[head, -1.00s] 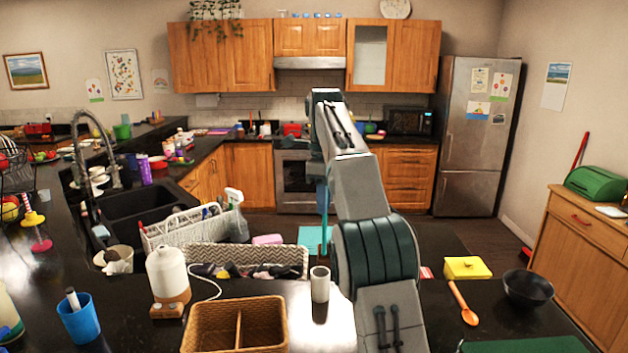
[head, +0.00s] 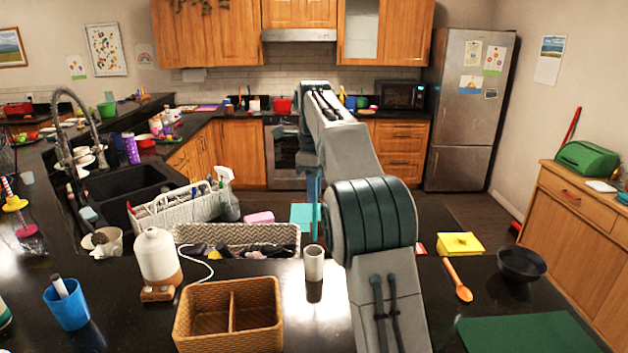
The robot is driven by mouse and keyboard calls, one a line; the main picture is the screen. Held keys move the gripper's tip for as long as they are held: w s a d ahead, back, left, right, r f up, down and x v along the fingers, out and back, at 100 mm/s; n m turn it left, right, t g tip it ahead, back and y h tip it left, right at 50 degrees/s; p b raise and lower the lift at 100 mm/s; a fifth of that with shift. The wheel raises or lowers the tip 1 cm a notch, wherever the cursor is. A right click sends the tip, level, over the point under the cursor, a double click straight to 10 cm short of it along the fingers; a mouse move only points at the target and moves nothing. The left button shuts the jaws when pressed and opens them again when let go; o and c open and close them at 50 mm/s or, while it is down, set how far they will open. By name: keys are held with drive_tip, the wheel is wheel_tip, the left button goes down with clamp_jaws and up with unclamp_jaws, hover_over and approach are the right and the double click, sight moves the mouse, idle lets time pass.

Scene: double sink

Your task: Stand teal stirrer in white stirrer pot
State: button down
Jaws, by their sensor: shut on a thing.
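A teal stirrer (head: 314,195) hangs roughly upright below my gripper (head: 312,172), seen beyond my forearm. My gripper is shut on its upper part; the fingers are small and partly hidden by the arm. The white stirrer pot (head: 314,264), a small pale cylinder, stands upright on the dark counter. The stirrer's lower end appears just above the pot's rim in the picture. I cannot tell how far apart they are in depth.
A two-part wicker basket (head: 203,338) stands in front of the pot. A white bottle-like appliance (head: 157,256) with a cord is left. A patterned tray (head: 285,235) lies behind. An orange spoon (head: 458,282), yellow box (head: 459,244) and dark bowl (head: 521,263) are right.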

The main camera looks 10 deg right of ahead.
drive_tip(key=shift+f+b, duration=1.95)
drive_tip(key=shift+f, duration=2.1)
drive_tip(key=c, duration=1.2)
unclamp_jaws()
drive_tip(key=shift+c, duration=0.2)
drive_tip(key=shift+r, duration=0.1)
wheel_tip(320, 180, up, 14)
drive_tip(key=p, duration=0.4)
drive_tip(key=shift+f, duration=0.2)
